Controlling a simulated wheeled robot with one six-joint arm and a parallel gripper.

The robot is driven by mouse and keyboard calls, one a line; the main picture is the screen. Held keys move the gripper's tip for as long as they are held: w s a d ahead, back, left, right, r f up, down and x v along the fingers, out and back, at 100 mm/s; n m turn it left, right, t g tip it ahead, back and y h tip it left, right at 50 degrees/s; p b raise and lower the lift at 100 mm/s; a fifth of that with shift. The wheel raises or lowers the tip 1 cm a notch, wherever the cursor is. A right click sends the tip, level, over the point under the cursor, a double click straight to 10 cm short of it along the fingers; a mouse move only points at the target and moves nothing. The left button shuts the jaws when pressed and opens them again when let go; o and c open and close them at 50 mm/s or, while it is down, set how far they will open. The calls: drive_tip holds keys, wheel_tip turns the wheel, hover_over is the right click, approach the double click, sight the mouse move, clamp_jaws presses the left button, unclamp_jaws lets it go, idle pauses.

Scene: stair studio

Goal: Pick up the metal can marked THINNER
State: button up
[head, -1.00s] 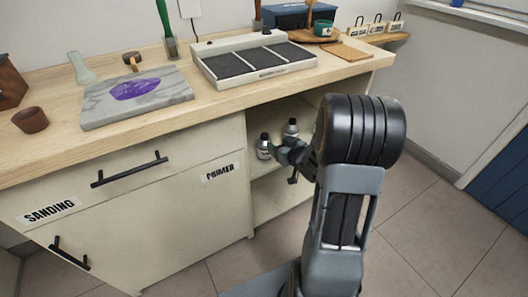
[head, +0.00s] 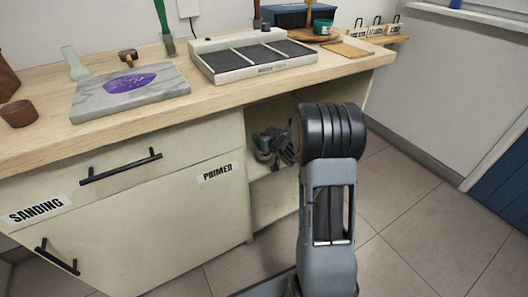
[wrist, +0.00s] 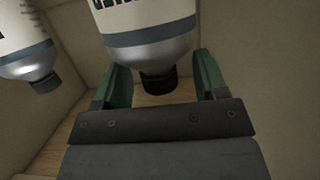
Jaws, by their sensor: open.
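My gripper (wrist: 163,78) is open, with one green finger on each side of a metal can (wrist: 150,52). This can has a white label, a blue-grey band and a black cap, and appears cap-down in the wrist view. The lettering on its label is cut off by the top edge, so I cannot tell whether it reads THINNER. A second similar can (wrist: 30,62) is at the left, outside the fingers; its marking is also cut off. In the head view my gripper (head: 268,150) is inside the open shelf space, and my arm hides most of what is there.
The open compartment (head: 278,205) has a side wall close by on the left and the worktop (head: 225,98) above it. The worktop holds a stone slab (head: 95,100) with a purple patch and a tray with dark panels (head: 250,62). The floor (head: 400,215) on the right is clear.

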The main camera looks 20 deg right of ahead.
drive_tip(key=shift+c, duration=0.2)
drive_tip(key=shift+f, duration=0.15)
clamp_jaws()
idle(0.3)
